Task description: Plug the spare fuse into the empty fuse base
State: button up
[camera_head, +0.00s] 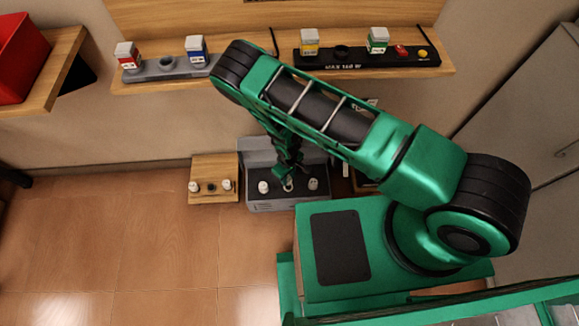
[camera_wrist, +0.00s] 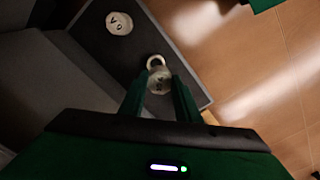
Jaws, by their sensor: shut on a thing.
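My gripper (camera_wrist: 161,76) is shut on a white round piece with a loop on it (camera_wrist: 159,84), probably the spare fuse. In the head view my gripper (camera_head: 288,178) is low, inside an open grey case (camera_head: 275,205). The held piece is at or just above the case's dark insert; I cannot tell whether it is lifted clear. Two other white pieces stand in the case, one at left (camera_head: 263,187) and one at right (camera_head: 313,184).
A wooden shelf (camera_head: 180,80) above holds a grey strip with red-and-white and blue-and-white blocks (camera_head: 196,50). A black strip (camera_head: 370,58) beside it has yellow and green blocks. A red bin (camera_head: 20,55) stands at far left. The floor (camera_head: 130,240) in front is clear.

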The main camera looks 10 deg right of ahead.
jog(key=shift+w, duration=0.4)
jog(key=shift+w+d+f, duration=0.1)
jog(key=shift+w, duration=0.05)
jog(key=shift+d+f, duration=0.1)
jog(key=shift+f, duration=2.6)
jog(key=shift+f, duration=1.05)
dwell(1.2)
jog(key=o, duration=1.6)
